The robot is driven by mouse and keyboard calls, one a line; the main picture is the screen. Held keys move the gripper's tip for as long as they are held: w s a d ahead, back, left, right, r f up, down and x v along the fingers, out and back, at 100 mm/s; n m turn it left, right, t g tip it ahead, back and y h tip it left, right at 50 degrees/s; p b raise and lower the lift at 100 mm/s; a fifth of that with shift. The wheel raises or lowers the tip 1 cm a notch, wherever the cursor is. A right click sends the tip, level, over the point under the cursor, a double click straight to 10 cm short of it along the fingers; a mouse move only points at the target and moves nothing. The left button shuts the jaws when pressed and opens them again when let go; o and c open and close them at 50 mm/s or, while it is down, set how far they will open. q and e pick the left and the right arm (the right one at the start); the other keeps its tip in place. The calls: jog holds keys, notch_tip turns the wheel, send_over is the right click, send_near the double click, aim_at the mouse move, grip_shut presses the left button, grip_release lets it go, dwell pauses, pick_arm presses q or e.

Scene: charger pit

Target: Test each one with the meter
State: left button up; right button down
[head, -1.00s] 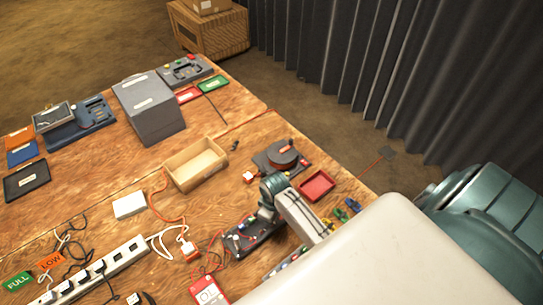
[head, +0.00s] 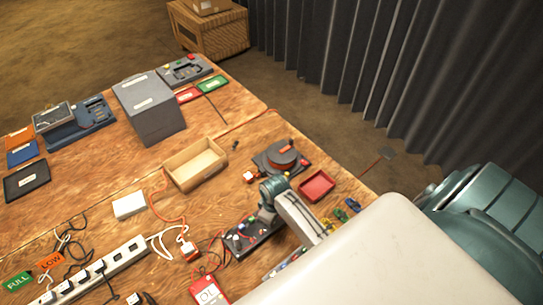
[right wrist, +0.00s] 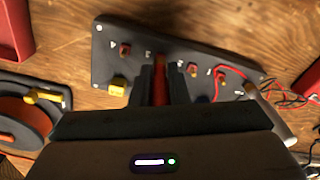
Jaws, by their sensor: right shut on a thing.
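A black test board (head: 262,228) with coloured terminals lies on the wooden table under my right gripper; it also fills the upper middle of the right wrist view (right wrist: 210,60). My right gripper (right wrist: 160,82) is shut on a slim red piece (right wrist: 159,90), probably a probe, its tip over the board among the terminals. I cannot tell whether it touches a contact. A red meter (head: 208,289) with a white display lies at the bottom of the head view, red wires between it and the board. My left gripper is not in view.
A dark base with an orange disc (head: 281,155) and a red tray (head: 317,185) sit close to my right gripper. A wooden box (head: 196,165), a white power strip (head: 120,259), cables, FULL (head: 18,283) and LOW (head: 50,261) cards lie left. A grey box (head: 150,110) stands behind.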

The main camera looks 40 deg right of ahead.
jog(key=shift+f, duration=0.3)
dwell(0.5)
jog(key=c, duration=1)
grip_release()
jog(key=shift+r, duration=3.75)
